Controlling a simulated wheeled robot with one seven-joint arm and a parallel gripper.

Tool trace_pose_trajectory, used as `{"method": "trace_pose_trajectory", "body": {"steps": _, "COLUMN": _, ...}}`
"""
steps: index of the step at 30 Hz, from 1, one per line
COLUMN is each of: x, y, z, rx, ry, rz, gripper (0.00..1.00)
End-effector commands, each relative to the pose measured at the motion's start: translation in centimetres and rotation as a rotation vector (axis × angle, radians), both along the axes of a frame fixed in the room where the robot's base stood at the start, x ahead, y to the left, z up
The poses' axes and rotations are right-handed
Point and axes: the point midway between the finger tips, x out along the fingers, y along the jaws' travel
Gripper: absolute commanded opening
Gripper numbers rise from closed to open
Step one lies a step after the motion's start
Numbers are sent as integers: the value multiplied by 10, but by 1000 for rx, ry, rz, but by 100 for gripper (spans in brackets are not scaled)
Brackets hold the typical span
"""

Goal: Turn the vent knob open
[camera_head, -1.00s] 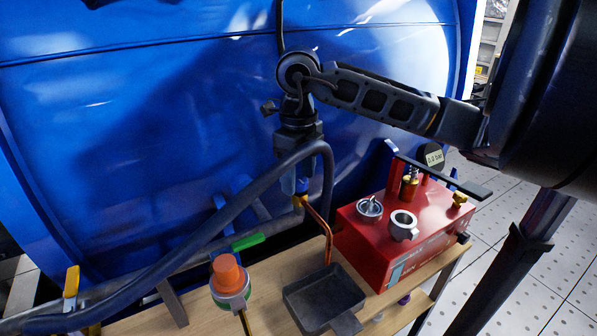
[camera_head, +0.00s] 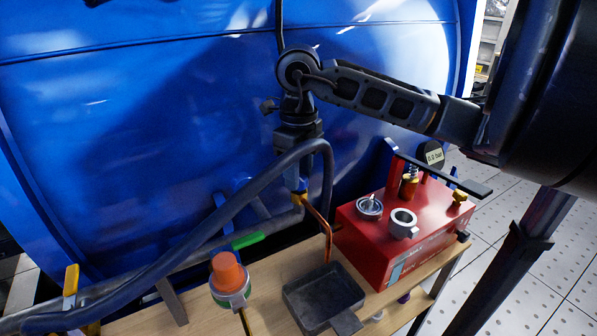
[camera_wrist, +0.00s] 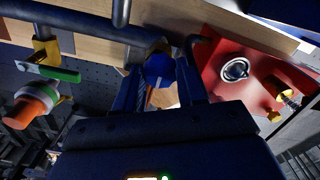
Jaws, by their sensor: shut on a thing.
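The blue knob (camera_wrist: 160,68) sits between the fingers of my gripper (camera_wrist: 163,80) in the wrist view. The gripper is shut on it, with one dark finger on each side. In the head view my gripper (camera_head: 298,180) points down at the top of the bent copper pipe (camera_head: 322,222), in front of the blue tank. There the knob is mostly hidden by the fingers and the hose, and its angle cannot be read.
A red pump box (camera_head: 378,240) with ports, brass fittings and a round gauge (camera_head: 434,155) stands to the right on the wooden shelf. A dark tray (camera_head: 318,290), an orange-capped part (camera_head: 228,272), a green handle (camera_head: 248,240) and a thick grey hose (camera_head: 190,250) are close by.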

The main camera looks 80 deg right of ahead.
Motion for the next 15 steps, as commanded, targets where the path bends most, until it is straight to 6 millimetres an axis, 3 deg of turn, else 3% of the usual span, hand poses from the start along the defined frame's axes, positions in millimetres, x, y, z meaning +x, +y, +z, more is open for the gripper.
{"method": "trace_pose_trajectory", "body": {"steps": 15, "x": 0, "y": 0, "z": -10, "rx": -6, "ry": 0, "rz": 274, "gripper": 9}}
